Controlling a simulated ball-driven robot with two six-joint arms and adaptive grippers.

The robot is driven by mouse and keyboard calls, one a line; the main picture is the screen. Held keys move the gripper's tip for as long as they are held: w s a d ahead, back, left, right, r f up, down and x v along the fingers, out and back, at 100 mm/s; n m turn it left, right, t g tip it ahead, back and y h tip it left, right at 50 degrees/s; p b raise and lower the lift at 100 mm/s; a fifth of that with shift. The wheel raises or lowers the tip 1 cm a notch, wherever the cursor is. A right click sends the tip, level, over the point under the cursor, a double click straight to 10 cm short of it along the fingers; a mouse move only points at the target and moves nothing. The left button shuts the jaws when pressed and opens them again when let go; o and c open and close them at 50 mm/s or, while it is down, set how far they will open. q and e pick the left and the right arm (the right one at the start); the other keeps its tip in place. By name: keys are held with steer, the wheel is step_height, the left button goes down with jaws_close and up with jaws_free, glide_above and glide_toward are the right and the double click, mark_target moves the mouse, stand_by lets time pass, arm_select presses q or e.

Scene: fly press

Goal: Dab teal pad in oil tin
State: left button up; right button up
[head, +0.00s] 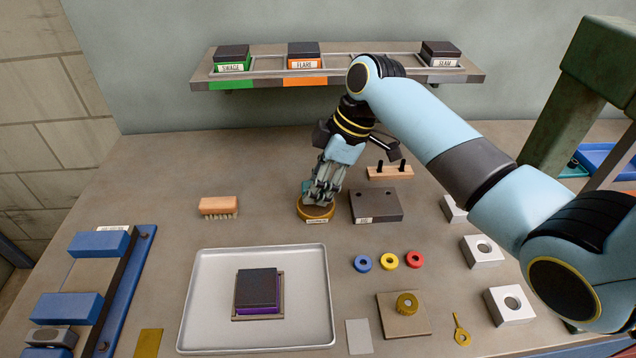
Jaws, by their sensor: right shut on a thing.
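The oil tin (317,218), a round brass-coloured tin with a small label on its front, stands on the bench a little above the tray. My right gripper (318,198) points down directly over the tin and is shut on the teal pad (306,187). Only a small bit of teal shows beside the fingers; the rest of the pad is hidden. The fingertips are at the tin's top, but I cannot tell whether the pad touches the oil. My left gripper is not in view.
A dark block (376,205) stands close right of the tin, with a wooden peg holder (390,173) behind. A brush (219,206) lies left. The metal tray (208,300) holds a dark-topped purple block (257,290). Coloured rings (389,261) lie right of the tray. A shelf (365,78) spans the back.

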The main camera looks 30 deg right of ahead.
steer(key=shift+f, duration=0.5)
stand_by(0.7)
steer(key=shift+f, duration=0.1)
stand_by(1.4)
steer(key=shift+s, duration=0.1)
step_height(320, 180, up, 7)
steer(key=p, duration=0.7)
steer(key=shift+p, duration=0.3)
